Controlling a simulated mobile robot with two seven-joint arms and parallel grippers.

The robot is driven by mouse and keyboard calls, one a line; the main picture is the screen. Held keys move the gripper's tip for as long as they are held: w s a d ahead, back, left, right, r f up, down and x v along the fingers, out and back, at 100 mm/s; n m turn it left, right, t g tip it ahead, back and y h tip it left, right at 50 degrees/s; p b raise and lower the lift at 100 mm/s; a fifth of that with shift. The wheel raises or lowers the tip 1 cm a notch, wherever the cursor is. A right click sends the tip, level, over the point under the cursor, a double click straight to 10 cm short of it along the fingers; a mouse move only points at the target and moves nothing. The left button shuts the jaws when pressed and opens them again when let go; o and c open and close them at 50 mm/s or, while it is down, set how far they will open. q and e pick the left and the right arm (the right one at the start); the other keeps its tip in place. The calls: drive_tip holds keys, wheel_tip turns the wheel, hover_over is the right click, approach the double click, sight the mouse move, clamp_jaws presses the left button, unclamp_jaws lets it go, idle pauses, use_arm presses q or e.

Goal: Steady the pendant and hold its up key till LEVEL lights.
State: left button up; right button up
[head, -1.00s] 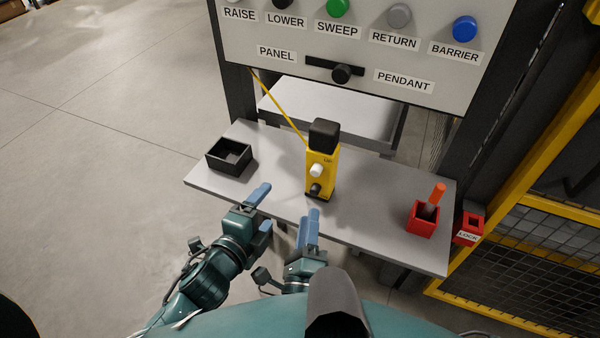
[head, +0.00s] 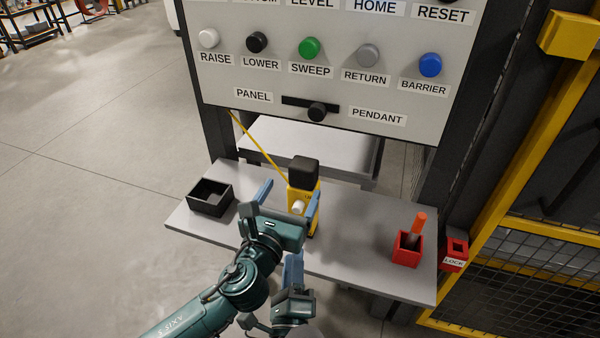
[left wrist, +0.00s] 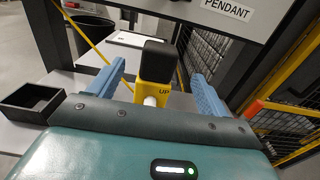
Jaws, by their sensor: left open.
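The yellow pendant (head: 303,188) with a black top stands upright on the grey shelf (head: 370,235). Its white up key (head: 298,207) faces me; the pendant's lower part is hidden behind my left gripper. My left gripper (head: 289,198) is open, with one blue finger on each side of the pendant. In the left wrist view the pendant (left wrist: 155,66) stands between the fingers with gaps showing on both sides. My right gripper (head: 293,268) is low, in front of the shelf edge, its blue fingers together and empty. The LEVEL label (head: 312,3) is at the top edge; its lamp is out of view.
A black open box (head: 210,198) sits at the shelf's left. A red holder (head: 407,250) with an orange stick stands at the right, near a red LOCK box (head: 453,256). The button panel (head: 240,80) rises behind. A yellow cord (head: 258,146) runs to the pendant.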

sight(300, 174)
use_arm(q)
drive_tip(key=x, duration=0.9)
drive_tip(key=c, duration=1.4)
